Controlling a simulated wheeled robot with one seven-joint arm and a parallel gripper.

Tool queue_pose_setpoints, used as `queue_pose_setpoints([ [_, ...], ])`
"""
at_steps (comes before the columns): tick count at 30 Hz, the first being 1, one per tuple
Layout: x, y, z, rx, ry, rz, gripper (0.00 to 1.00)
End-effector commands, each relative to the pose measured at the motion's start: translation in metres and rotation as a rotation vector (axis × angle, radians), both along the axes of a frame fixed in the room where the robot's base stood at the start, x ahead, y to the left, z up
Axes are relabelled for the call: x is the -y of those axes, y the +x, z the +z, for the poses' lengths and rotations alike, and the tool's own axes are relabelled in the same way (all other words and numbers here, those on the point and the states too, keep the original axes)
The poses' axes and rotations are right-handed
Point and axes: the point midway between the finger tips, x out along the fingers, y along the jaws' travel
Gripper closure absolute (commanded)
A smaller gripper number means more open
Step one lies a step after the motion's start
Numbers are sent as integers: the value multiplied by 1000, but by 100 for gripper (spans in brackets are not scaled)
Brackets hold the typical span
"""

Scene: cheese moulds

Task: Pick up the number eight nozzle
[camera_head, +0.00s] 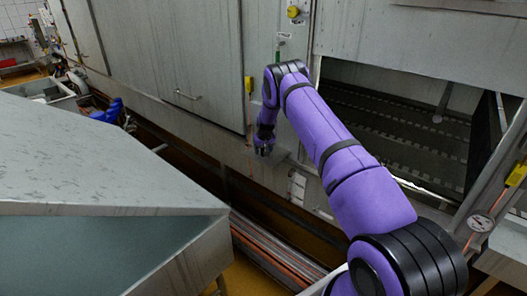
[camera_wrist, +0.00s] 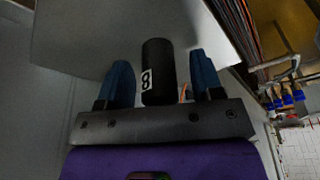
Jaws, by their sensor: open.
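The number eight nozzle (camera_wrist: 158,62) is a dark cylinder with a white label marked 8 in the wrist view. It stands between the two blue fingers of my gripper (camera_wrist: 160,75), with a gap showing on each side. My gripper is open and does not grip it. In the head view my gripper (camera_head: 264,147) is small and dark, low against the grey machine wall; I cannot make out the nozzle there.
A large grey machine (camera_head: 200,60) fills the back, with an open bay (camera_head: 395,125) at right. A sloping metal cover (camera_head: 90,165) takes up the left front. Pipes (camera_head: 275,250) run along the floor between. Blue-ended fittings (camera_wrist: 285,98) show at right in the wrist view.

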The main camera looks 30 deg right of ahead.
Motion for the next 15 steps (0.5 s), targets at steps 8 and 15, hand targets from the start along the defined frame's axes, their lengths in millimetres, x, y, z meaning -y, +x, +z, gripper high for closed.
queue_pose_setpoints([
  [8, 0, 0, 0, 0, 0, 0, 65],
  [15, 0, 0, 1, 0, 0, 0, 92],
])
